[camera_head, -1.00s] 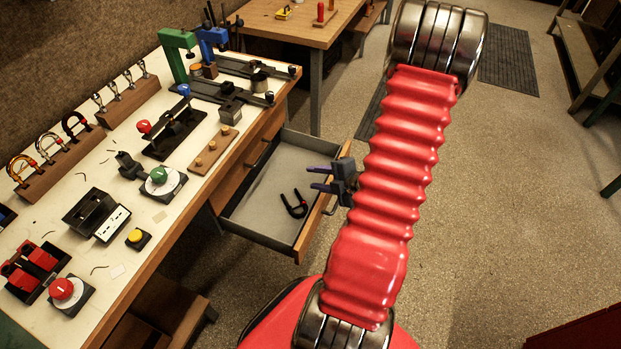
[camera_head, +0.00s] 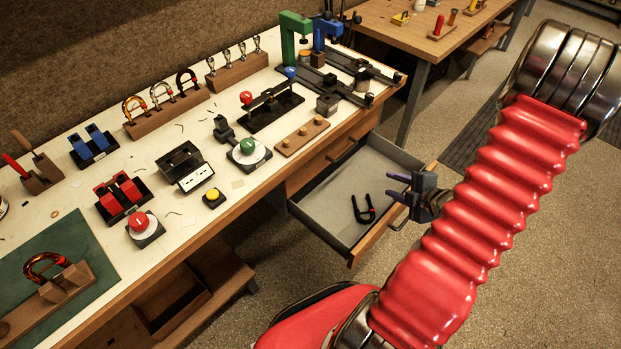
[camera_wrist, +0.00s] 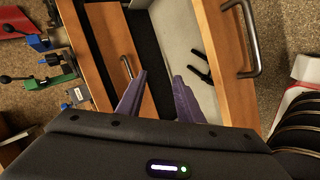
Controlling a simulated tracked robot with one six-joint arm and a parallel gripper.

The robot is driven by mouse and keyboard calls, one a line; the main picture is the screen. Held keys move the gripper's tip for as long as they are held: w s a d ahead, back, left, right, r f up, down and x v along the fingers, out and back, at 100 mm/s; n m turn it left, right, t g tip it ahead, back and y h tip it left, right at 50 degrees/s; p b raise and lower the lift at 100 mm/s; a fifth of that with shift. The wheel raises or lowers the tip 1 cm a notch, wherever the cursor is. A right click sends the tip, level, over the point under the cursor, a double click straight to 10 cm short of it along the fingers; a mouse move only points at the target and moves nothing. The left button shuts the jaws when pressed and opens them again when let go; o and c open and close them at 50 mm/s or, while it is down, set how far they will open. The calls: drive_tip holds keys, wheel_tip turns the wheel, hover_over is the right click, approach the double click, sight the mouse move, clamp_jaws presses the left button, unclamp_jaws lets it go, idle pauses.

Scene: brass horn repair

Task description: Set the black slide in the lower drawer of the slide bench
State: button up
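A black U-shaped slide (camera_head: 363,212) with a small red mark lies on the floor of the open drawer (camera_head: 330,202), near its front. It also shows in the wrist view (camera_wrist: 201,66). The open drawer sits below a closed drawer front (camera_head: 335,155) with a bar handle. My gripper (camera_head: 389,184) is at the open drawer's front edge, to the right of the slide. In the wrist view my gripper (camera_wrist: 160,76) has its two purple fingers spread with nothing between them. Another black U-shaped slide (camera_head: 187,77) stands in a wooden rack beside a silver one and a gold one.
The bench top (camera_head: 210,225) holds button boxes, a green clamp (camera_head: 289,38), blue blocks (camera_head: 92,140), red blocks (camera_head: 119,193) and a green mat (camera_head: 60,250). The drawer front (camera_head: 385,230) stands out into the room. Floor to the right is clear.

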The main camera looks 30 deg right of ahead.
drive_tip(key=w+a+r+m+g+h, duration=0.2)
drive_tip(key=w+a+r+m+h, duration=0.15)
drive_tip(key=r, duration=0.65)
drive_tip(key=w+a+r+m+g+h, duration=0.1)
drive_tip(key=w+a+r+m+h, duration=0.3)
drive_tip(key=r, duration=0.6)
drive_tip(key=s+a+r+m+y, duration=0.2)
drive_tip(key=s+a+r, duration=0.1)
drive_tip(key=a, duration=0.5)
drive_tip(key=s+a+r+m+g+y, duration=0.1)
drive_tip(key=s+a+r+m+y, duration=0.2)
drive_tip(key=s+a, duration=0.3)
drive_tip(key=s+a+r+m+g+y, duration=0.1)
drive_tip(key=s+a, duration=0.4)
drive_tip(key=a, duration=0.6)
wheel_tip(320, 180, up, 2)
drive_tip(key=shift+a+r+m+y, duration=0.1)
drive_tip(key=shift+a+m+y, duration=0.25)
drive_tip(key=shift+m+y, duration=0.35)
drive_tip(key=shift+a, duration=0.1)
